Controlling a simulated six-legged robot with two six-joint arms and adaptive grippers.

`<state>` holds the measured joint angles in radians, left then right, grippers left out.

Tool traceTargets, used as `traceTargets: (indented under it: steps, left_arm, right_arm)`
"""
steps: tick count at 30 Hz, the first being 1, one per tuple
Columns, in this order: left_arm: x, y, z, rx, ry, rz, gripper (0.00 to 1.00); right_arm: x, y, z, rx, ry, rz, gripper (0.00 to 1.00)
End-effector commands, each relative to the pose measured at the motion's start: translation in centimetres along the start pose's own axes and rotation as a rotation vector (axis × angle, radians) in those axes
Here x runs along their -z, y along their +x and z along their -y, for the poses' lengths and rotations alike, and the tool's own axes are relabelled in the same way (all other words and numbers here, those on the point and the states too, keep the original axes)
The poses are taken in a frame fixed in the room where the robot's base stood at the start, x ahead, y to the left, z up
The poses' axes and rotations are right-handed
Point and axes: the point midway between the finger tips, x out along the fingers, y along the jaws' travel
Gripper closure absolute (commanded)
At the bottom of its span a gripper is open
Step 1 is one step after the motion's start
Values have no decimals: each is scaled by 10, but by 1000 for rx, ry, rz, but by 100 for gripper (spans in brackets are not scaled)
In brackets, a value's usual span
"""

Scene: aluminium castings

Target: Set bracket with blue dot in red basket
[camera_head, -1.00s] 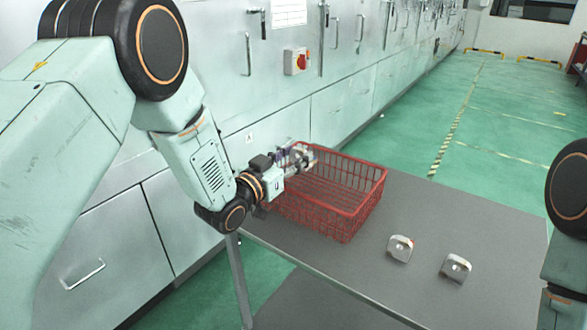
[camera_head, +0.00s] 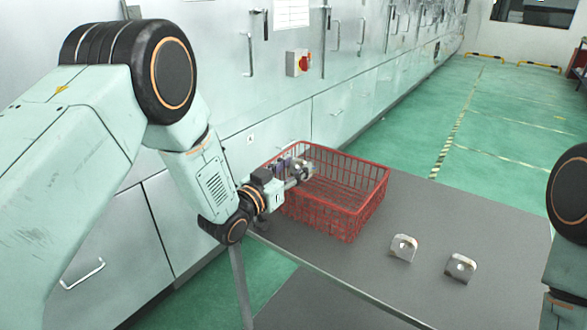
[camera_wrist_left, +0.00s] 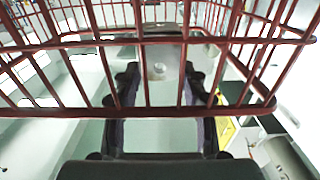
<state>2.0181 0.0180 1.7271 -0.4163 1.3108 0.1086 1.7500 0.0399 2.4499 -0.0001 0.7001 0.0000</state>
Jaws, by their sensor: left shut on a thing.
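The red basket (camera_head: 345,222) is an open wire basket on the grey table. My left gripper (camera_head: 300,171) is at the basket's left end, around rim height. In the left wrist view it (camera_wrist_left: 160,92) shows behind the basket's red bars (camera_wrist_left: 145,112), shut on a pale metal bracket (camera_wrist_left: 159,70) with a round hole. No blue dot can be made out on the held bracket. Two more metal brackets, one nearer the basket (camera_head: 403,248) and one further right (camera_head: 461,267), stand on the table. My right gripper is out of view.
The grey table (camera_head: 420,215) is bare around the two brackets. Its front edge runs below the basket. Grey cabinets (camera_head: 275,110) with handles stand behind on the left. Green floor is open at the back right.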

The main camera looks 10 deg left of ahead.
Motion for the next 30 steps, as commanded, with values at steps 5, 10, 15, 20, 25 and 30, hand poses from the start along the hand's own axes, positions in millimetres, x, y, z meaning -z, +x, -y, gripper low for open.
traceTargets:
  steps: [5, 10, 15, 20, 25, 30]
  left_arm:
    - [-8, -3, -3, -6, -2, 20, 44]
    - [-10, -3, -4, -7, -2, 24, 35]
    - [-11, -4, -4, -8, -2, 27, 35]
    - [-6, -4, -5, -9, -1, 27, 35]
    - [3, -16, -3, -6, -4, 27, 35]
    - [6, -49, -2, -4, -5, 20, 35]
  right_arm:
    - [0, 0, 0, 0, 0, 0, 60]
    - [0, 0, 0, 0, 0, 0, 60]
    - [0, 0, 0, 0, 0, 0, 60]
    - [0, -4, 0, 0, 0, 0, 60]
    - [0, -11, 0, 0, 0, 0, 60]
    - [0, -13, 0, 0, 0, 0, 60]
